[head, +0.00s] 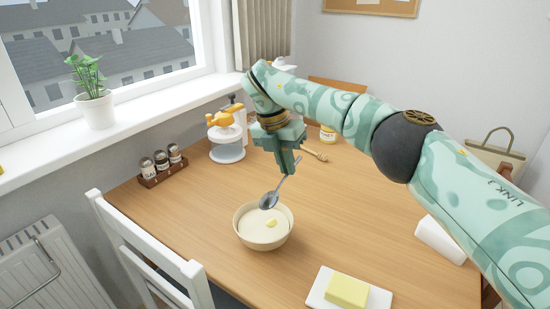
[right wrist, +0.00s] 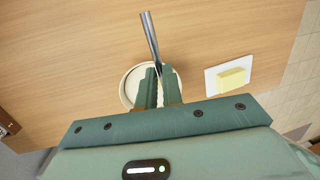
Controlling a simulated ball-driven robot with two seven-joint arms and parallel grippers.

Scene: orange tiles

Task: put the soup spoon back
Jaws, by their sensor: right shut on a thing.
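The soup spoon (head: 269,200) is metal and hangs tilted, its bowl end down, over the far part of a cream bowl (head: 263,241). I cannot tell whether it touches the bowl. My right gripper (head: 288,166) is shut on the spoon's handle, above and behind the bowl. In the right wrist view the spoon's handle (right wrist: 150,38) sticks out past the fingers (right wrist: 159,82), with the bowl (right wrist: 127,84) beneath, partly hidden by them. The bowl holds pale soup with a small yellow piece on it. My left gripper is not in view.
A butter block (head: 347,290) lies on a white dish at the front. A spice rack (head: 162,168) and an orange-topped appliance (head: 227,135) stand at the left back. A wooden dipper (head: 315,152) and a jar (head: 327,134) are behind my gripper. A white chair (head: 150,255) stands at the left edge.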

